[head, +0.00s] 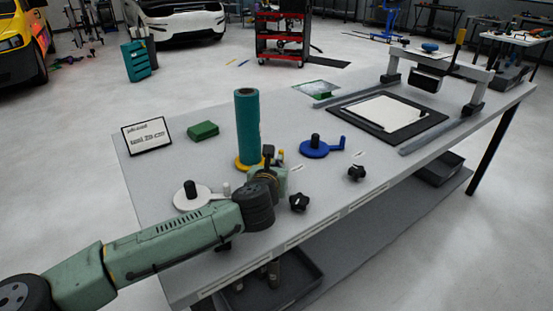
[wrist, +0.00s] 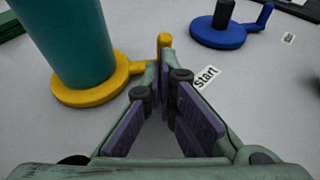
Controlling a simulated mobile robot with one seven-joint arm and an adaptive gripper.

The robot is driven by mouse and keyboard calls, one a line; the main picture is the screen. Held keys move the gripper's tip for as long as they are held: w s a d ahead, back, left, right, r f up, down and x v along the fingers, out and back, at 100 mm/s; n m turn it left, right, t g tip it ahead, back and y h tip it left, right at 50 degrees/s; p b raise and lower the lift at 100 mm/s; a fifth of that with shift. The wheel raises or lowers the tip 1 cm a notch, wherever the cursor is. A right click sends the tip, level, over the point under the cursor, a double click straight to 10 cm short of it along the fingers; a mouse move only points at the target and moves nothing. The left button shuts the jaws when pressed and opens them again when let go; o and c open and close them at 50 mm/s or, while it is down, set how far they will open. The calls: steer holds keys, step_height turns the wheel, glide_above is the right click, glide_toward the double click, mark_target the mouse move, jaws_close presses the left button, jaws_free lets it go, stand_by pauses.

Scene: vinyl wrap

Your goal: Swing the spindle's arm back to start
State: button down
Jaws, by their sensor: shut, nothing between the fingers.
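The yellow spindle (head: 240,163) stands upright on the table with a teal roll (head: 246,120) on it. It also shows in the wrist view (wrist: 82,94). Its short yellow arm points right and ends in an upright yellow peg (wrist: 164,41). My gripper (wrist: 160,68) is shut and empty, with its fingertips close to the near side of the peg and arm. I cannot tell whether they touch. A white "Start" label (wrist: 206,77) lies on the table just right of the fingertips. In the head view my gripper (head: 268,153) partly hides the arm.
A blue spindle (head: 314,149) with its own arm stands to the right, and a white one (head: 188,205) at the left. Black knobs (head: 299,202) are near the front edge. A green block (head: 203,130) and a sign (head: 147,136) stand at the back left. A framed press (head: 430,75) is far right.

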steer(key=shift+w, duration=0.35)
steer(key=shift+w+d, duration=0.3)
steer(key=shift+w, duration=0.55)
steer(key=shift+r, duration=0.15)
